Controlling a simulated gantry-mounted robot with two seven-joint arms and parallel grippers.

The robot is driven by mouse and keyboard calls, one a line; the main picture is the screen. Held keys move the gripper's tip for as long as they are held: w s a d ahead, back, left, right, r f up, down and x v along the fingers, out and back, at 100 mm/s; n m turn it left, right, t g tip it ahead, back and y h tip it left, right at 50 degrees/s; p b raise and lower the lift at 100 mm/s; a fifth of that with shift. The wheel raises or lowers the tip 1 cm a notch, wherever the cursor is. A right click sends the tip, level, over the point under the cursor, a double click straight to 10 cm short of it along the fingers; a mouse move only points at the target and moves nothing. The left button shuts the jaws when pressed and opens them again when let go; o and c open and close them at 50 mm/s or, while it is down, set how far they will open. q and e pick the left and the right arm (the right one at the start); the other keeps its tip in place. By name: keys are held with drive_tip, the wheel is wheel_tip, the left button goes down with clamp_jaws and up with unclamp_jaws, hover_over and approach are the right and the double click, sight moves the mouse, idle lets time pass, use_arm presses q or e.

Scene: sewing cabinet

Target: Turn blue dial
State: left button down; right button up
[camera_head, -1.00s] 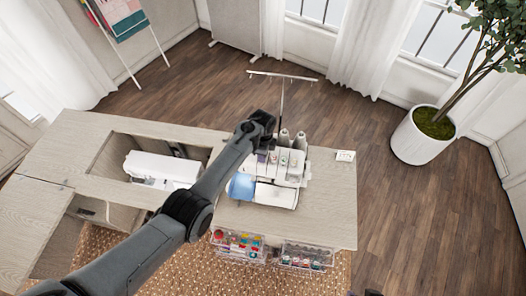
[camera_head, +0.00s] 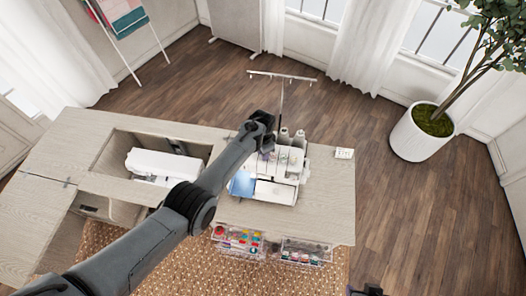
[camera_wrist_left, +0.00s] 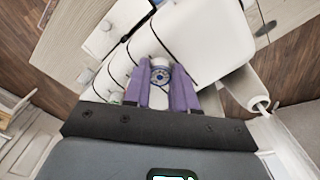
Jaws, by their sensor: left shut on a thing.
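The serger (camera_head: 283,190) stands on the right part of the cabinet top, with thread cones (camera_head: 291,137) behind it. The blue dial (camera_wrist_left: 159,75) sits on the serger's white body, between the two purple fingers of my left gripper (camera_wrist_left: 161,72). These fingers are shut on the dial, one on each side. In the head view my left gripper (camera_head: 263,138) is above the back left of the serger, and the dial cannot be made out there. A dark piece at the bottom edge (camera_head: 370,290) looks like part of my right gripper; its fingers are not clear.
A white sewing machine (camera_head: 160,165) sits in the cabinet (camera_head: 330,215) opening on the left. A thread stand (camera_head: 281,95) rises behind the serger. Clear drawers (camera_head: 238,243) hang at the front. A potted plant (camera_head: 415,140) stands on the floor at right.

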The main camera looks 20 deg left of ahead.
idle(0.3)
use_arm(q)
drive_tip(key=c, duration=0.9)
unclamp_jaws()
drive_tip(key=shift+r, duration=0.6)
wheel_tip(320, 180, up, 10)
drive_tip(key=shift+f+p, duration=0.2)
drive_tip(key=shift+p, duration=0.1)
